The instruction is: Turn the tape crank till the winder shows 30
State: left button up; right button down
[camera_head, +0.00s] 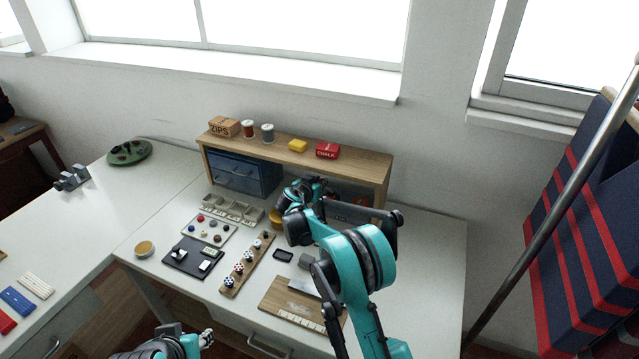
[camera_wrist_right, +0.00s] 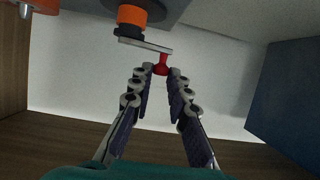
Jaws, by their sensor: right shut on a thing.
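In the right wrist view the crank shows as a flat grey metal bar (camera_wrist_right: 146,46) running from a black and orange hub (camera_wrist_right: 138,16) to a red knob (camera_wrist_right: 160,66). My right gripper (camera_wrist_right: 161,71) is shut on the red knob, with one finger on each side. In the head view my right gripper (camera_head: 312,185) reaches in below the wooden shelf, and my arm hides the crank and most of the winder. I cannot read a winder number in either view. My left gripper (camera_head: 207,338) is at the bottom edge of the head view, away from the crank; its fingers are too small to judge.
The wooden shelf (camera_head: 375,166) spans above my right gripper. Blue drawers (camera_head: 240,175) stand under its left end; a blue wall (camera_wrist_right: 290,90) is close on the right in the wrist view. Button trays (camera_head: 210,230) and a wooden board (camera_head: 285,297) lie in front.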

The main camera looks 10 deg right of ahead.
jog(key=shift+w+d+m+g+h, duration=0.15)
jog(key=shift+w+m+g+h, duration=0.1)
jog(key=shift+m+g+h, duration=0.4)
jog(key=shift+w+d+m+g+h, duration=0.1)
jog(key=shift+w+m+g+h, duration=0.1)
jog(key=shift+m+g+h, duration=0.45)
jog(key=shift+p, duration=0.3)
jog(key=shift+d, duration=0.1)
jog(key=c, duration=1.5)
grip_release()
jog(key=shift+f, duration=0.1)
jog(key=v, duration=1.2)
jog(key=shift+f, duration=0.1)
